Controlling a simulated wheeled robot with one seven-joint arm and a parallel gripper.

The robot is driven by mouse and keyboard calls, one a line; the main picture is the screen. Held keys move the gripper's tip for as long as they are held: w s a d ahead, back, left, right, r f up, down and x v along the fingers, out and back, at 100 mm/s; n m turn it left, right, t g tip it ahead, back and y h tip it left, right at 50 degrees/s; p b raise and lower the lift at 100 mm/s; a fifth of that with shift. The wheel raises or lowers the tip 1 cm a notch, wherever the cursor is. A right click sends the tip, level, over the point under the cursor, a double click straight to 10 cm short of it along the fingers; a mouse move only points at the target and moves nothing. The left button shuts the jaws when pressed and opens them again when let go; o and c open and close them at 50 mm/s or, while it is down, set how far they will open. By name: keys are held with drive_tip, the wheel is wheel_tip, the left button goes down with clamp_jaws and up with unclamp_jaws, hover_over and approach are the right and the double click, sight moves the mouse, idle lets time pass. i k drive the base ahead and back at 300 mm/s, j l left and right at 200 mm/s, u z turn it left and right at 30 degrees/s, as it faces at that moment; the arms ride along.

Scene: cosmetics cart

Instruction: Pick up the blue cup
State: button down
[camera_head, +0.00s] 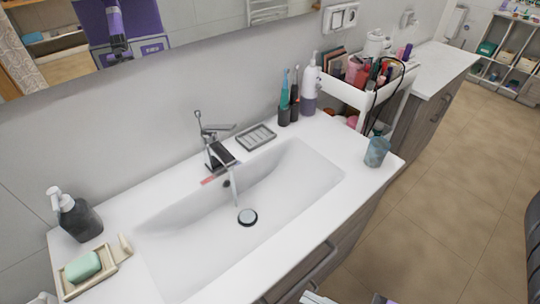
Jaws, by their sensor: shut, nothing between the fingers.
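The blue cup (376,152) is a translucent, bluish cup. It stands upright on the white sink counter (330,220), near its right end and close to the front edge. A small darker shape shows at its top, too small to make out. Nothing touches the cup that I can see. My gripper cannot be made out in this view. Only small pieces, probably of my own body, show at the bottom edge.
A faucet (217,150) stands behind the basin (270,200). Behind the cup, a white cart (345,92) holds cosmetics. A pump bottle (309,85) and toothbrush holders stand at the wall. A soap dish (70,290) and dark dispenser (80,220) are at left.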

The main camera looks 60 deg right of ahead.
sight(379, 147)
drive_tip(key=z, duration=1.5)
